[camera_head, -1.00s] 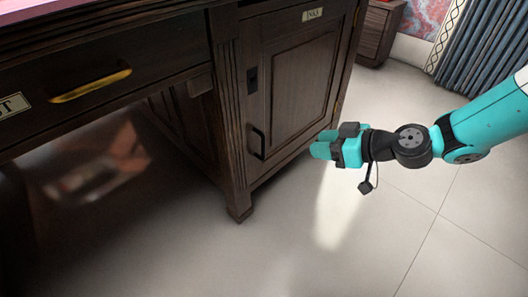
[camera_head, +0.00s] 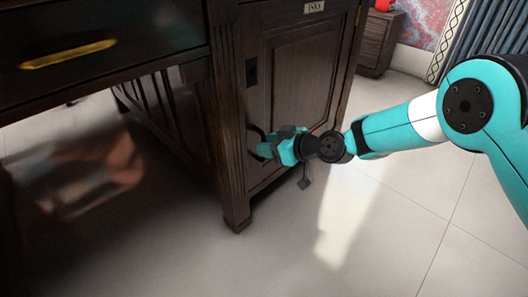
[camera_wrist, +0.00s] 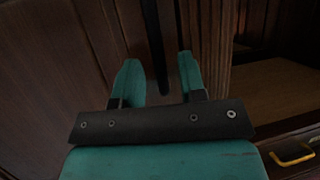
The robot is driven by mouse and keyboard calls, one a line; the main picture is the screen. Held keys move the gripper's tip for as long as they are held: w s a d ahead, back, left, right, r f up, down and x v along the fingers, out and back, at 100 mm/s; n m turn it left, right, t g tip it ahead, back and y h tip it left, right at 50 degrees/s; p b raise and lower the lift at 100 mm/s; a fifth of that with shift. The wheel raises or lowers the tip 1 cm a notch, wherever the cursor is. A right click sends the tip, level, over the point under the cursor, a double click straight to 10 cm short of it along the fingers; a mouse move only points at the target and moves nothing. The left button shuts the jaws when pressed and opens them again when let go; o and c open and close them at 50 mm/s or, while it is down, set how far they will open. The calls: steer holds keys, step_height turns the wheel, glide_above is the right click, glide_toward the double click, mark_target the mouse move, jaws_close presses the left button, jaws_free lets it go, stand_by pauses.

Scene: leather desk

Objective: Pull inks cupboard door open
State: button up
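The inks cupboard door (camera_head: 302,80) is a dark wooden panel with a small label plate (camera_head: 314,6) at its top. It looks shut in the head view. Its dark vertical handle (camera_head: 256,131) is on the left side and partly hidden by my gripper (camera_head: 264,150). In the wrist view, the handle (camera_wrist: 154,45) runs down between the two teal fingers of my gripper (camera_wrist: 159,72). The fingers are apart, with a gap on each side of the handle.
A desk post (camera_head: 230,120) stands just left of the door. A drawer with a brass handle (camera_head: 68,54) is at the upper left. Open tiled floor (camera_head: 400,220) lies to the right, and a small cabinet (camera_head: 378,42) stands behind.

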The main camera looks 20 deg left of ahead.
steer(key=shift+b+x, duration=0.3)
steer(key=shift+x, duration=0.75)
jaws_close()
